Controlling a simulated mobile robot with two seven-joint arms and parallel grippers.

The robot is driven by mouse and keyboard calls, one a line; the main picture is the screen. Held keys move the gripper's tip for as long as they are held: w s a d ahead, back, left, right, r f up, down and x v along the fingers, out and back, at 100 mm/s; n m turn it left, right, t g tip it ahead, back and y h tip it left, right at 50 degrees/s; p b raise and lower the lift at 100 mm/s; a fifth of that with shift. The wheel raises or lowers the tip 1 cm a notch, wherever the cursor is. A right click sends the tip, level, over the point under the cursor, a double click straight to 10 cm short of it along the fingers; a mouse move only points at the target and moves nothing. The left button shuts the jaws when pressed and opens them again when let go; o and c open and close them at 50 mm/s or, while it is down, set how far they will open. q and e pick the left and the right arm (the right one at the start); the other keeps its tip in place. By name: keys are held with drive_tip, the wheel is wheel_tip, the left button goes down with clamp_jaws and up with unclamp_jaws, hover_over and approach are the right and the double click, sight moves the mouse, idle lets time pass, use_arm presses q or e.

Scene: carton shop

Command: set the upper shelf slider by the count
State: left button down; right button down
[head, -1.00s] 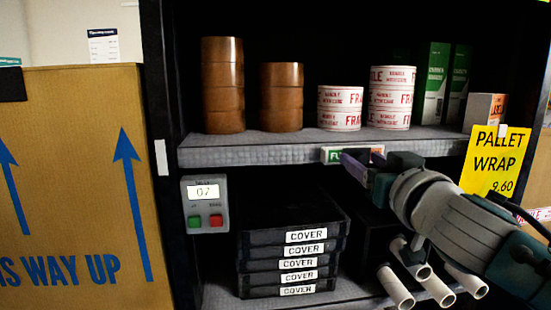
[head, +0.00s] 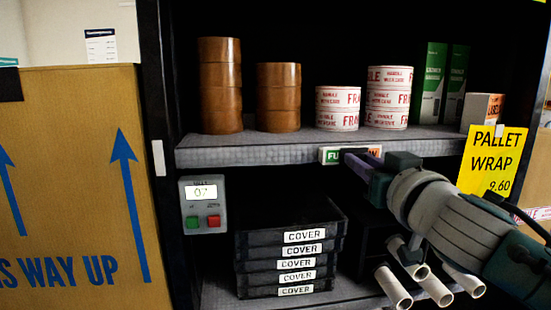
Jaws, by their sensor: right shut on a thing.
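The upper shelf slider is a small strip (head: 331,155) on the front edge of the upper shelf (head: 245,152). Its left part is green with letters starting "FU"; its right end is orange and ends in "Y". My right gripper (head: 354,161) is at the middle of the strip, shut on a small part there that its fingers hide, apparently the slider's tab. On the upper shelf stand a tall brown tape stack (head: 220,85), a shorter brown one (head: 279,97), two white-and-red FRAGILE tape stacks (head: 338,108) (head: 388,97), and green boxes. My left gripper is not in view.
A box (head: 203,205) on the left post reads 07 above a green and a red button. A large cardboard carton (head: 75,200) stands left.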

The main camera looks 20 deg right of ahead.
idle(0.7)
drive_tip(key=shift+s+d, duration=0.2)
drive_tip(key=shift+d, duration=0.55)
drive_tip(key=shift+s+d, duration=0.2)
drive_tip(key=shift+d, duration=0.55)
drive_tip(key=c, duration=1.1)
unclamp_jaws()
drive_tip(key=shift+c, duration=0.2)
drive_tip(key=o, duration=0.5)
drive_tip(key=shift+d, duration=0.1)
drive_tip(key=shift+c, duration=0.2)
drive_tip(key=v, duration=1)
